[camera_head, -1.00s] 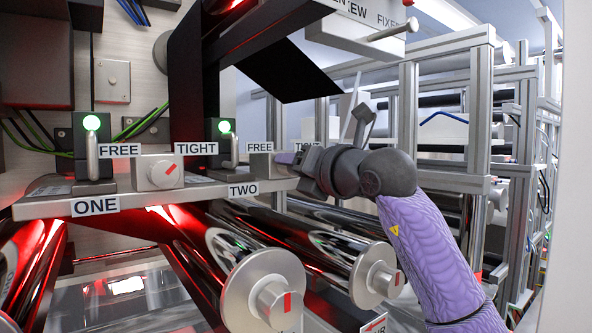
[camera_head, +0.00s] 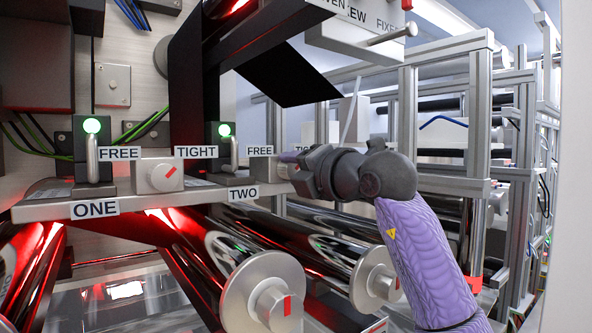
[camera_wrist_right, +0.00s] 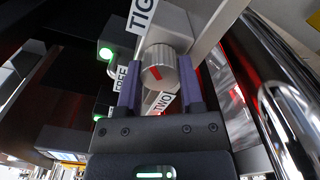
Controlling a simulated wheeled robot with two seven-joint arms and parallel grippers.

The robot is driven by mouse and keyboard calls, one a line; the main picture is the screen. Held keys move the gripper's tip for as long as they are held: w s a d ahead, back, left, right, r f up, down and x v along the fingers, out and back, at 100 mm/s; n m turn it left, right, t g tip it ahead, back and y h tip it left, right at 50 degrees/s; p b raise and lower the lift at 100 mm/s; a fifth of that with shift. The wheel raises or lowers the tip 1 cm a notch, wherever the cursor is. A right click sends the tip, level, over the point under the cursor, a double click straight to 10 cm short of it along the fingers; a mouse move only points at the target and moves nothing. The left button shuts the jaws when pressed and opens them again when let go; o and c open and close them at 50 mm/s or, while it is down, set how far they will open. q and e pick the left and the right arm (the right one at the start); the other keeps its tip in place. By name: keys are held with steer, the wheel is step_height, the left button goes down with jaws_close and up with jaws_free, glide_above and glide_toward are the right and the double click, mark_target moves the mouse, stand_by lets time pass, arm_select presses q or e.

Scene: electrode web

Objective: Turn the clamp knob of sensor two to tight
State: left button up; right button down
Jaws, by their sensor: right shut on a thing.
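The sensor two unit has a silver clamp knob (camera_wrist_right: 158,65) with a red mark, between FREE (camera_wrist_right: 121,76) and TIGHT (camera_wrist_right: 143,14) labels, in the right wrist view. My right gripper (camera_wrist_right: 160,88) is shut on this knob, one purple finger on each side. In the head view my right gripper (camera_head: 289,158) reaches the unit from the right and hides the knob and part of its TIGHT label. The exact setting of the red mark is hard to tell. The TWO label (camera_head: 243,193) is on the rail below. My left gripper is not in view.
Sensor one's knob (camera_head: 160,176), with a red mark, sits to the left on the same rail (camera_head: 150,200). Green-lit sensor blocks (camera_head: 92,125) stand on it. Shiny rollers (camera_head: 262,290) lie below, and a dark web (camera_head: 280,70) hangs above.

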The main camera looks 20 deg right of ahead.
stand_by(0.3)
steer(key=c, duration=0.7)
jaws_free()
steer(key=o, duration=0.5)
steer(key=b+v, duration=0.2)
steer(key=v, duration=0.8)
steer(key=shift+b, duration=0.3)
